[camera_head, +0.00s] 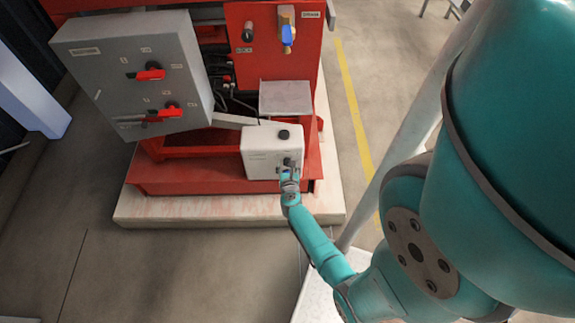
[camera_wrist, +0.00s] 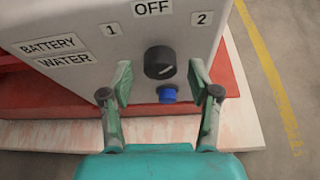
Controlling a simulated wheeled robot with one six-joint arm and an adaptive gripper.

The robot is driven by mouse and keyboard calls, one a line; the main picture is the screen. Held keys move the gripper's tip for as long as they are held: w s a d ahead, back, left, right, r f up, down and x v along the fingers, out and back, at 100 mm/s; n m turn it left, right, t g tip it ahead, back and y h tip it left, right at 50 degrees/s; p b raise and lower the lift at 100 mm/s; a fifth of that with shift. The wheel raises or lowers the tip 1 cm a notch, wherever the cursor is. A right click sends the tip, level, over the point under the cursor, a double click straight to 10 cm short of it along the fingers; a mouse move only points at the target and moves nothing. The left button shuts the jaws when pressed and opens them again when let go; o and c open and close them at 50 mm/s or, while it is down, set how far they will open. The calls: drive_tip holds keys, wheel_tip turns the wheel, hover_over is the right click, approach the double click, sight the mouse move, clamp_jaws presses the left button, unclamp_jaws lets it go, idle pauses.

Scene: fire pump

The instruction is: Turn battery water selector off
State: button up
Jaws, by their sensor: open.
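The battery water selector is a round black knob (camera_wrist: 160,62) on a white box (camera_head: 258,157). Labels 1, OFF and 2 stand around it, with OFF above the knob. A short pale line on the knob slants toward upper right; I cannot tell for certain which label it marks. "BATTERY WATER" labels (camera_wrist: 55,52) show to the left. My gripper (camera_wrist: 161,84) is open, its green-padded fingers to the left and right of the knob, with gaps visible. In the head view my gripper (camera_head: 289,173) is in front of the box and partly covers the lower knob area.
A blue part (camera_wrist: 167,95) sticks out just below the knob, between my fingers. A grey cabinet (camera_head: 150,75) with red handles stands left. A red panel with a blue-handled valve (camera_head: 287,34) is behind. The red frame rests on a pale plinth (camera_head: 170,212). Floor is open at right.

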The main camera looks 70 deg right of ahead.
drive_tip(key=shift+w+d+f, duration=0.25)
drive_tip(key=shift+d, duration=0.3)
drive_tip(key=c, duration=1.2)
drive_tip(key=shift+o, duration=0.2)
drive_tip(key=n+g, duration=0.1)
drive_tip(key=n, duration=0.1)
drive_tip(key=shift+w+n+g+h, duration=0.15)
drive_tip(key=shift+n+g+h, duration=0.15)
drive_tip(key=shift+g, duration=0.1)
drive_tip(key=n+g, duration=0.1)
drive_tip(key=n, duration=0.1)
drive_tip(key=n+g+h, duration=0.1)
drive_tip(key=n, duration=0.1)
drive_tip(key=shift+h, duration=0.3)
